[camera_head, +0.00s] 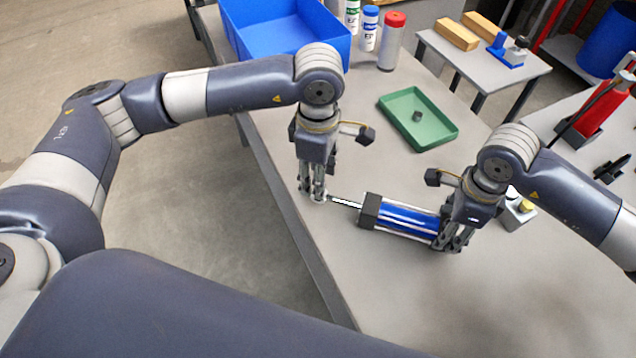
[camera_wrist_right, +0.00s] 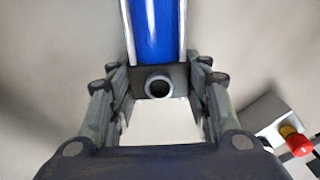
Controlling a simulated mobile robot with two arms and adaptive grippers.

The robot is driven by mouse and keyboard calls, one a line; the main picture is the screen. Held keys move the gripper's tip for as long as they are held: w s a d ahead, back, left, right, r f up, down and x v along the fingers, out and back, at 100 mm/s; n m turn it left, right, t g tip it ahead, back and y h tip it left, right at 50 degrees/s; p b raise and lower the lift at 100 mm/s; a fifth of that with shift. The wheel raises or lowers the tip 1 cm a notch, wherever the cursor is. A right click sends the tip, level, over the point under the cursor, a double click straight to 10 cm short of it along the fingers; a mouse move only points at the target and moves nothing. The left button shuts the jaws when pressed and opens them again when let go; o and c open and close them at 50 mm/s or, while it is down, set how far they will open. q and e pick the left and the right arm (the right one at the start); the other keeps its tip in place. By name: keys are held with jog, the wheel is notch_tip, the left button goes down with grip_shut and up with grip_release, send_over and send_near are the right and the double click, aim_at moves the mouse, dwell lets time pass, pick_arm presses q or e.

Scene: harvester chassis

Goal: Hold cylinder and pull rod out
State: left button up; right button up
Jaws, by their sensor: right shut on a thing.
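The blue cylinder (camera_head: 408,220) with black end caps lies on the grey table. My right gripper (camera_head: 450,243) is shut on its right end cap. The right wrist view shows the blue barrel (camera_wrist_right: 157,30) and the black end cap with a round port (camera_wrist_right: 158,84) between the right gripper's fingers (camera_wrist_right: 158,75). A thin metal rod (camera_head: 346,203) sticks out of the cylinder's left end cap. My left gripper (camera_head: 317,196) points down at the rod's outer end. Its fingers are close together there, but whether they grip the rod is too small to tell.
A green tray (camera_head: 443,138) holding a small dark part sits behind the cylinder. A blue bin (camera_head: 285,55) and several bottles (camera_head: 390,42) stand at the back. The table's left edge is near my left gripper.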

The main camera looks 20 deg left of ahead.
jog(key=o, duration=1.6)
pick_arm(q)
notch_tip(320, 180, up, 7)
jog(key=shift+r, duration=0.2)
